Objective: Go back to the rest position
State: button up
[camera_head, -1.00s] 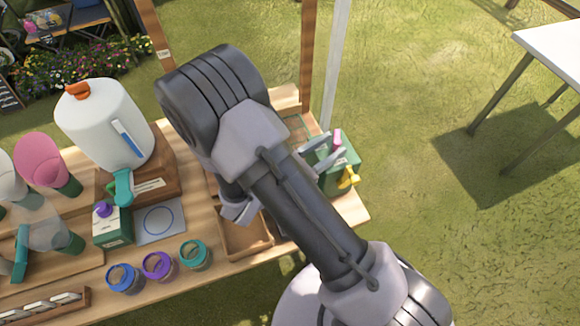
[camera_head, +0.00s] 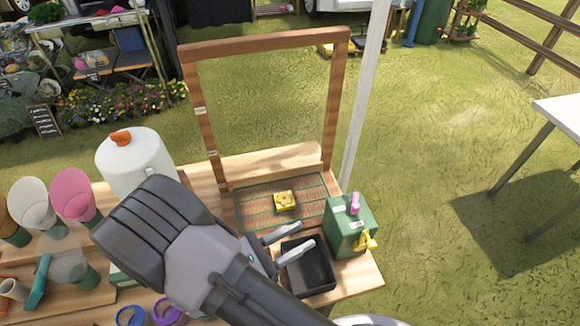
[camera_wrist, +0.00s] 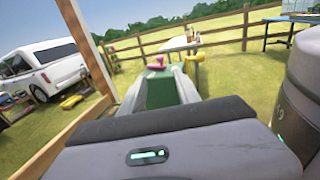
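My gripper (camera_head: 307,233) is in the middle of the head view, pointing right, above the black tray and left of the green box. Its two pale fingers are apart with nothing between them. In the wrist view my gripper (camera_wrist: 161,76) also shows spread, empty fingers, with the green box behind them. My arm covers part of the bench's front and middle.
A green box (camera_head: 348,232) with pink and yellow taps stands at the bench's right end. A black tray (camera_head: 322,284) sits beside it. A yellow block (camera_head: 285,200) lies on a mesh panel (camera_head: 254,214) below a wooden frame (camera_head: 262,41). A white dispenser (camera_head: 135,165) stands left.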

jog(key=s+d+r+m+g+y+b, duration=0.3)
jog(key=s+d+r+m+g+y, duration=0.6)
jog(key=m, duration=0.7)
jog(key=a+r+m+t+y+b, duration=0.2)
jog(key=r+m+t+y, duration=0.4)
jog(key=m+y, duration=0.3)
jog(key=a+m+t, duration=0.1)
jog(key=m, duration=0.1)
jog(key=shift+w+a+r+m, duration=0.2)
jog(key=shift+a+m, duration=0.1)
jog(key=shift+a, duration=0.1)
